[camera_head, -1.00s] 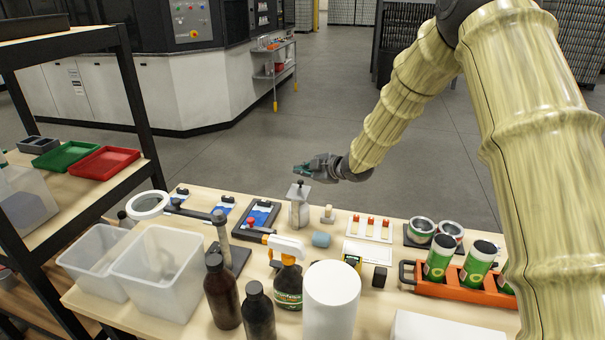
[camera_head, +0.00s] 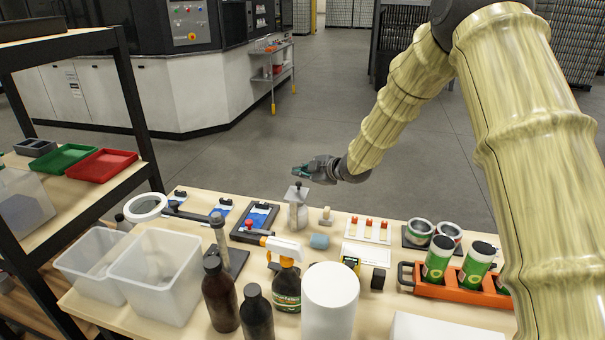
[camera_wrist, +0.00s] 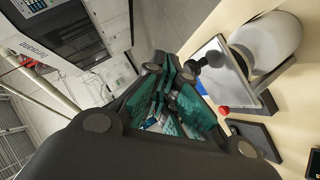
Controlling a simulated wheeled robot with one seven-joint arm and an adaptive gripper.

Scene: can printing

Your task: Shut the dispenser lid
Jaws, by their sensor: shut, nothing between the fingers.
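My gripper (camera_head: 302,170), with teal fingertips, is just above and behind the dispenser. In the wrist view my gripper (camera_wrist: 172,92) is shut and empty, its tips near the knob but apparently apart from it.
A blue-grey cylinder (camera_head: 319,241) lies in front to the right. Brown bottles (camera_head: 219,292), a white cylinder (camera_head: 331,297) and clear bins (camera_head: 157,277) fill the front. Open floor lies behind the table.

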